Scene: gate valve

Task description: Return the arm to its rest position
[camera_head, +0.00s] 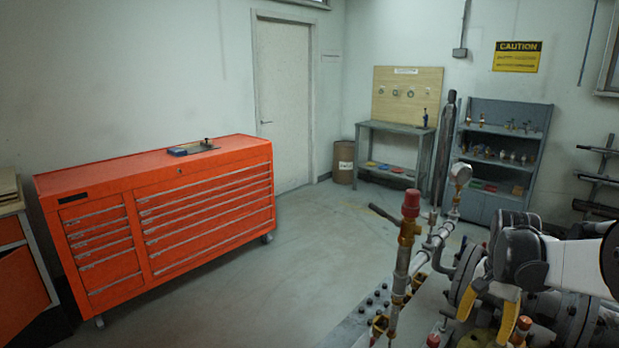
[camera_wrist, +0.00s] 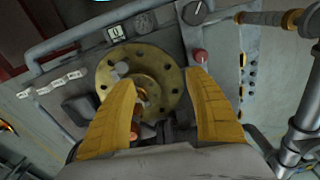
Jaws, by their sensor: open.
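My gripper (camera_head: 484,330) is at the lower right in the head view, with its yellow fingers pointing down among the pipework. My white and dark arm comes in from the right edge. In the wrist view my gripper (camera_wrist: 160,77) has its two yellow fingers wide apart, with nothing held between them. A round brass-coloured disc (camera_wrist: 108,72) with holes lies beyond the fingertips, partly covered by the left finger. I cannot tell whether the fingers touch anything.
A red-topped pipe (camera_head: 408,232) and a gauge (camera_head: 460,174) stand left of my gripper. Large flanges (camera_head: 466,290) crowd around it. An orange tool cabinet (camera_head: 160,215) stands at the left, a grey shelf (camera_head: 505,150) at the back. The middle floor is mostly clear.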

